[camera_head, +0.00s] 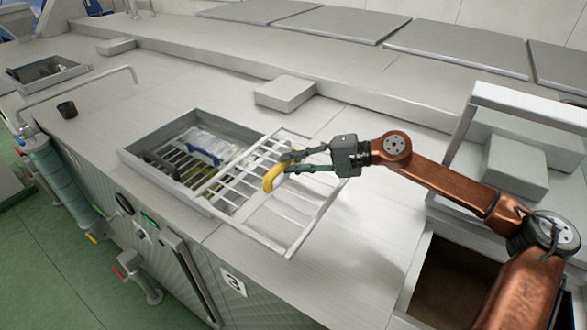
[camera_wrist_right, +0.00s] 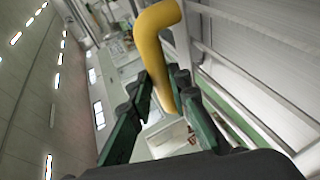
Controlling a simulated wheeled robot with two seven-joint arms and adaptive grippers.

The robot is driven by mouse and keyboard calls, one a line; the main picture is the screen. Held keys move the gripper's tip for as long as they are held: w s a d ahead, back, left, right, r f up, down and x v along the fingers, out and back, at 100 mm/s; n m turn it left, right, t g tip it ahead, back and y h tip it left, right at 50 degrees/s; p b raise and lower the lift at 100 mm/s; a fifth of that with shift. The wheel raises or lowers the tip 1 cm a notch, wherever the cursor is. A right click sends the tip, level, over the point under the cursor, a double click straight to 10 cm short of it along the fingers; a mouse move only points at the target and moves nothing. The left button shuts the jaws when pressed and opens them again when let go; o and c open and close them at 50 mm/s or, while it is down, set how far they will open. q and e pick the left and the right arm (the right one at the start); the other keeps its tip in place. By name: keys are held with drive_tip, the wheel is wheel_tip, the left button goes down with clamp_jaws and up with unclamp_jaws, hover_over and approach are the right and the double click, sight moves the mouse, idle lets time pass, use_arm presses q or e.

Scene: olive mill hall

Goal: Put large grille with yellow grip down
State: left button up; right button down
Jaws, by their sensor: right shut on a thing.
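The large grille (camera_head: 292,223) is a pale metal frame with parallel bars and a curved yellow grip (camera_head: 272,178). In the head view it overlaps the right part of a rectangular opening (camera_head: 135,158) in the steel counter and extends over the counter to the right. I cannot tell whether it touches the counter. My right gripper (camera_head: 290,162) is shut on the yellow grip, which also shows between its fingers in the right wrist view (camera_wrist_right: 158,45). My left gripper is not in view.
A blue-handled item (camera_head: 203,153) shows inside the opening. A grey block (camera_head: 285,93) stands behind it. An open hatch (camera_head: 440,275) lies at the right, under my right arm. Counter right of the grille is clear.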

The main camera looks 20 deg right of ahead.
sight(324, 192)
drive_tip(key=s+d, duration=0.1)
drive_tip(key=s+d+f, duration=0.2)
drive_tip(key=d, duration=0.1)
drive_tip(key=shift+s+d+f+p, duration=0.1)
drive_tip(key=shift+s+p, duration=0.2)
drive_tip(key=shift+s, duration=0.05)
drive_tip(key=s+d+f, duration=0.1)
drive_tip(key=d+f, duration=0.1)
drive_tip(key=f, duration=0.1)
drive_tip(key=s+f, duration=0.1)
drive_tip(key=shift+s+d+f, duration=0.2)
drive_tip(key=shift+s+d, duration=0.15)
drive_tip(key=shift+d, duration=0.05)
drive_tip(key=shift+s+d+f+p, duration=0.25)
drive_tip(key=shift+s+f+p, duration=0.15)
drive_tip(key=shift+f, duration=0.1)
drive_tip(key=shift+s+d+f, duration=0.15)
drive_tip(key=shift+d+f, duration=0.05)
drive_tip(key=shift+f, duration=0.2)
drive_tip(key=shift+f+p, duration=0.65)
drive_tip(key=shift+f, duration=0.75)
drive_tip(key=c, duration=2.1)
unclamp_jaws()
drive_tip(key=shift+f, duration=0.15)
drive_tip(key=o, duration=0.3)
drive_tip(key=shift+d, duration=0.1)
